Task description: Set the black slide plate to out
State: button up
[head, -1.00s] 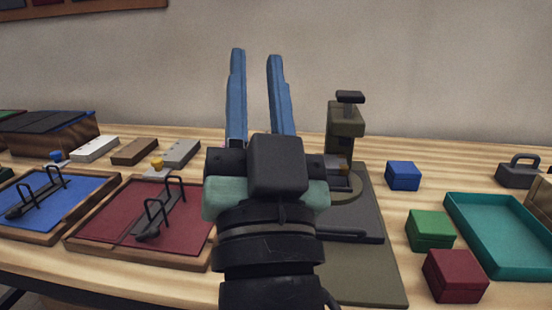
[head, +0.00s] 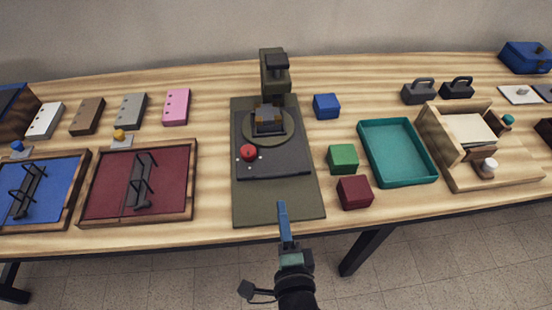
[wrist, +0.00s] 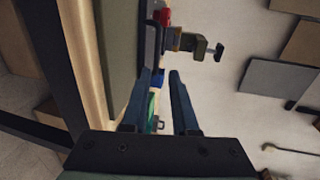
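The black slide plate (head: 285,166) lies flat on an olive base board (head: 280,204), in front of an upright olive press (head: 275,82). A round stage sits on the plate's rear part, and a red knob (head: 248,152) is near its left side. A bare strip of board shows in front of the plate. My gripper (head: 282,207) is at the table's front edge, apart from the plate, and appears edge-on in the head view. In the wrist view its two blue fingers (wrist: 160,74) are apart with nothing between them; the press and red knob show beyond.
Right of the board stand a red box (head: 354,192), a green box (head: 343,158), a blue box (head: 327,105) and a teal tray (head: 428,168). Left is a maroon framed tray (head: 108,184). Bare wood separates the board from both sides.

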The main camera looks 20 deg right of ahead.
aim_at(276, 176)
jog(key=x, duration=0.8)
jog(key=b+x, duration=0.1)
jog(key=x, duration=0.3)
jog(key=shift+w+d+f, duration=0.15)
jog(key=shift+w+f, duration=0.15)
jog(key=shift+f, duration=0.05)
grip_shut()
dwell(1.1)
